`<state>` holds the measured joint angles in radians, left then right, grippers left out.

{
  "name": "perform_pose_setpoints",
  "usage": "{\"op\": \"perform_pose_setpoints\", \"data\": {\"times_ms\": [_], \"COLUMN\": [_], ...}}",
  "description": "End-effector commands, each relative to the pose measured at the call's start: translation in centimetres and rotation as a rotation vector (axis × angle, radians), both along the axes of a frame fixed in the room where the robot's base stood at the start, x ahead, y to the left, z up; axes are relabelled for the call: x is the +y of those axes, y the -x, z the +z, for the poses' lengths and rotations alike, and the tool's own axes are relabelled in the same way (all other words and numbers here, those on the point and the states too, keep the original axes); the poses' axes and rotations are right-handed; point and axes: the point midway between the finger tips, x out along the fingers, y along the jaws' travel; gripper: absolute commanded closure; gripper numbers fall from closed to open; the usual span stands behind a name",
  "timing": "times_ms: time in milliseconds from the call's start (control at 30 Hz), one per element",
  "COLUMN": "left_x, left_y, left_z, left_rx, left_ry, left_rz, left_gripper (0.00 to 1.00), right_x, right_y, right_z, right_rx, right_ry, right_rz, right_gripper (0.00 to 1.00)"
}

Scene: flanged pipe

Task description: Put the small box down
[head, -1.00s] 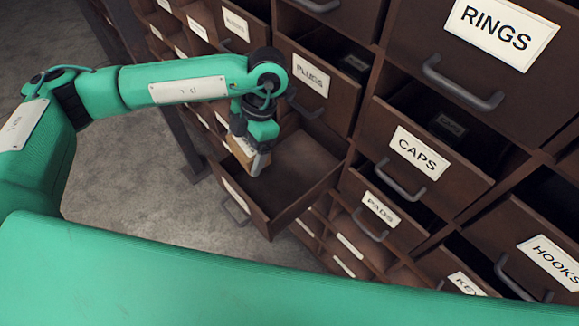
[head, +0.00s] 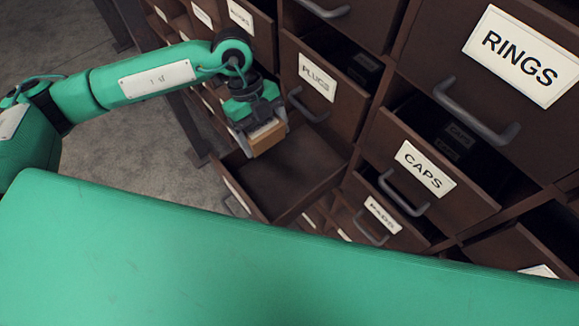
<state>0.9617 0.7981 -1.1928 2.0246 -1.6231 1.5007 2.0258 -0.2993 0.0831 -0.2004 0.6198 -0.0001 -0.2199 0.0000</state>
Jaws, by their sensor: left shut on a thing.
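The small box (head: 267,139) is light brown cardboard and shows in the head view left of centre. My left gripper (head: 258,127) is shut on it and holds it above an open, empty-looking drawer (head: 287,180). The box is near the drawer's back left part, apart from its floor as far as I can tell. My right gripper is out of view.
The dark wooden cabinet has several open drawers. The PLUGS drawer (head: 318,77) and the CAPS drawer (head: 425,168) jut out to the right and hold dark boxes. The RINGS drawer (head: 523,58) is at upper right. Grey floor (head: 130,150) lies left.

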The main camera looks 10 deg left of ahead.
Motion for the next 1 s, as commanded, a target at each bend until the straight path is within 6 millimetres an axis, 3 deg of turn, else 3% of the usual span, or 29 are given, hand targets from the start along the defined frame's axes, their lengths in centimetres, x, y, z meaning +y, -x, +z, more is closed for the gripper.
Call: {"op": "perform_pose_setpoints", "data": {"times_ms": [167, 600, 1000], "left_x": [0.0, 0.0, -0.1], "left_y": [0.1, 0.1, 0.1], "left_z": [-2.5, -13.7, -18.5], "left_rx": [0.007, 0.003, 0.004], "left_ry": [-0.003, -0.003, -0.002], "left_rz": [0.019, 0.016, 0.015], "left_gripper": [0.50, 0.50, 0.50], "right_x": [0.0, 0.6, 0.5], "right_y": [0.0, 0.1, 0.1], "right_z": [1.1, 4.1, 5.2], "right_rx": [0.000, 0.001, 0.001], "right_ry": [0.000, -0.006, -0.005], "right_rz": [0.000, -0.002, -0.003], "right_gripper": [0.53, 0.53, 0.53]}}
